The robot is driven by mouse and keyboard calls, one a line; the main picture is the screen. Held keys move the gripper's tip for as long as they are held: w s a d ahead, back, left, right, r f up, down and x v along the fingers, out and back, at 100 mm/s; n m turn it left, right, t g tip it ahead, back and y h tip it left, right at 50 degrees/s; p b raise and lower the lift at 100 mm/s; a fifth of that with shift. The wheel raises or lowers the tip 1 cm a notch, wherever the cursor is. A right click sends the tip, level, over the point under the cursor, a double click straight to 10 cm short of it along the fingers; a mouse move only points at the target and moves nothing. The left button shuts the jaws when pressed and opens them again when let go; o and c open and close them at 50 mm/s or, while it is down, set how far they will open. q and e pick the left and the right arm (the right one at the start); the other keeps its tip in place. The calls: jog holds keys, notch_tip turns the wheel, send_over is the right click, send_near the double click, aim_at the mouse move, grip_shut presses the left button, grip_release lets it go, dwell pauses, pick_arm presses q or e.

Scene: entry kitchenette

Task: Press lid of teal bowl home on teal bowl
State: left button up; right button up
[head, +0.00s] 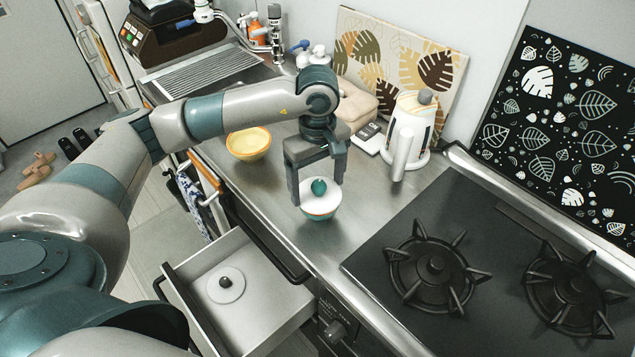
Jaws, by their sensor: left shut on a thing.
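The lid of the teal bowl (311,201), white with a teal knob (319,186), lies over the bowl's mouth. It looks about level; I cannot tell whether any gap is left beneath it. My left gripper (318,191) points down from above, its fingers on either side of the lid, shut on it. The fingertips hide parts of the lid's edge. My right gripper is not in view.
A yellow bowl (249,143) stands on the counter to the left. An open drawer (265,267) below holds a white lid with a dark knob (225,285). A white kettle (409,135) stands behind right, a gas hob (480,255) to the right. Bare counter lies between bowl and kettle.

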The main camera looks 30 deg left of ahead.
pick_arm(q)
jog(key=shift+f+b, duration=0.5)
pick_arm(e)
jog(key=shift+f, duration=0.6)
